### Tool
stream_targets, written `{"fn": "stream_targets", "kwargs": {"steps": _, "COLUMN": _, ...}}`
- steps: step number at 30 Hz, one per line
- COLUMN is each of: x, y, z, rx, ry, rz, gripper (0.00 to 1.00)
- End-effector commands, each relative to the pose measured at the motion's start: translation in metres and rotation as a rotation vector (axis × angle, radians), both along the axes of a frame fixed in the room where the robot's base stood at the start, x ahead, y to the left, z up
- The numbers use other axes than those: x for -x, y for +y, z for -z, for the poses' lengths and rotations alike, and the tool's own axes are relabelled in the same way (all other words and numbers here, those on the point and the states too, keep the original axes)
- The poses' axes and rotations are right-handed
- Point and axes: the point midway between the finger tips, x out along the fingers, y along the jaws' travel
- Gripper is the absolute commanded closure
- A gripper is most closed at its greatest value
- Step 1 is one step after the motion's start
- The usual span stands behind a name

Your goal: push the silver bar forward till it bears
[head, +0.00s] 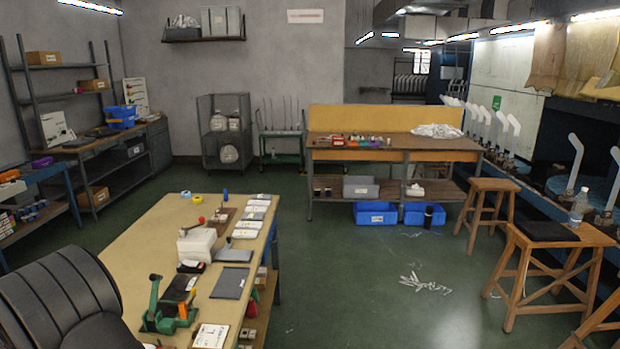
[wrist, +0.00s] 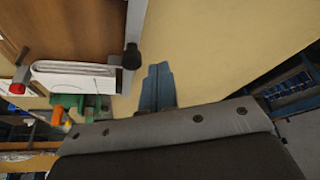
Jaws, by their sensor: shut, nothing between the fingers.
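In the wrist view, a narrow silver-grey bar (wrist: 136,22) runs down from the top edge along a brown wooden surface (wrist: 70,30). A black knob (wrist: 132,57) sits at its lower end. My gripper (wrist: 158,68) shows as two blue-grey fingers, closed together and empty. It is just right of the knob and below it in the picture, with a gap between them; I cannot tell the depth. I cannot make out the silver bar or my gripper in the head view.
In the wrist view, a white folded bundle (wrist: 75,78) lies left of the knob, above a green device (wrist: 75,103) with an orange handle. In the head view, the green device (head: 170,305) stands on the tan bench (head: 130,250), near a white block (head: 197,246) and dark pads. The bench's far-left top is clear.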

Motion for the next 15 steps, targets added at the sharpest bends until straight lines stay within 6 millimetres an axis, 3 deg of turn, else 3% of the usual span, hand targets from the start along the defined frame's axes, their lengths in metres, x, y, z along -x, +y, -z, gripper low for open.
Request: {"fn": "stream_targets", "kwargs": {"steps": 15, "x": -0.0002, "y": -0.0056, "z": -0.0003, "rx": 0.000, "ry": 0.000, "rz": 0.000, "gripper": 1.00}}
